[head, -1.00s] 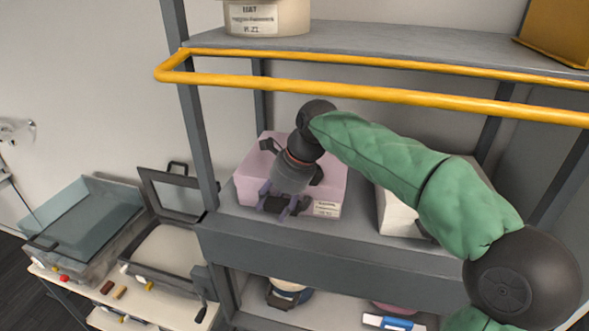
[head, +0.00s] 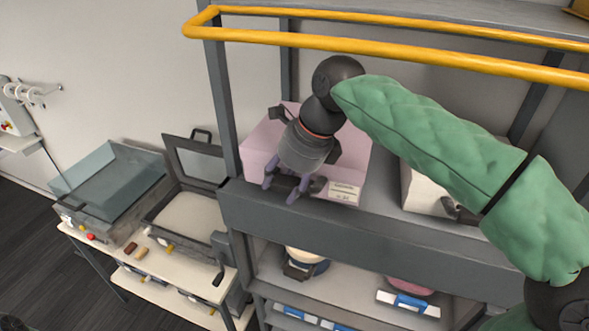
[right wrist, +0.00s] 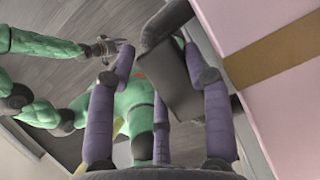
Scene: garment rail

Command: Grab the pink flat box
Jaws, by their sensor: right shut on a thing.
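The pink flat box (head: 352,162) stands on the grey shelf, with a white label low on its front. In the right wrist view, its pink side with a brown strip (right wrist: 268,62) fills the right edge. My right gripper (head: 284,190) is at the box's front left, its purple fingers pointing down.
A yellow rail (head: 400,57) runs above the shelf (head: 330,222). A grey post (head: 222,110) stands left of the box. A white box (head: 424,188) is to its right, partly behind my right arm. Blue-labelled items (head: 408,303) are below. Glass-lidded trays stand at left.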

